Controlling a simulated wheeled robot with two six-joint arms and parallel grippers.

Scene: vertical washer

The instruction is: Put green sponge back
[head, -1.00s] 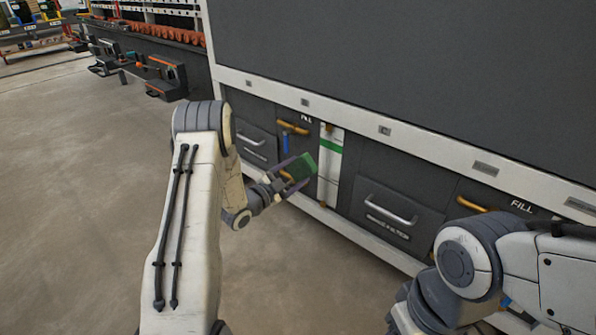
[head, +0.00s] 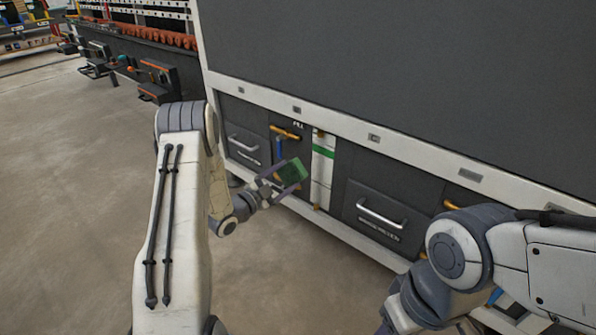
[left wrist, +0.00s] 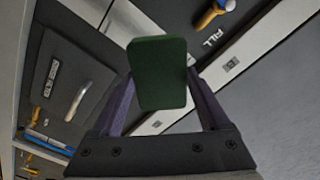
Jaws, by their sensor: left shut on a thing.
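The green sponge (head: 292,171) is held between the fingers of my left gripper (head: 284,179), in front of the washer's lower front. In the left wrist view the sponge (left wrist: 158,72) stands between the two purple-grey fingers (left wrist: 160,98). The washer (head: 400,70) is a large dark cabinet with a white frame. A white vertical panel with a green stripe (head: 323,152) is on its front, just right of the sponge in the head view. My right arm shows at the lower right, but its gripper fingers cannot be seen.
A dark drawer with a silver handle (head: 381,212) is right of the striped panel, and another drawer (head: 243,143) is at the left. A yellow handle (head: 285,133) and a blue part (head: 279,147) sit between them. Open concrete floor (head: 60,200) lies to the left.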

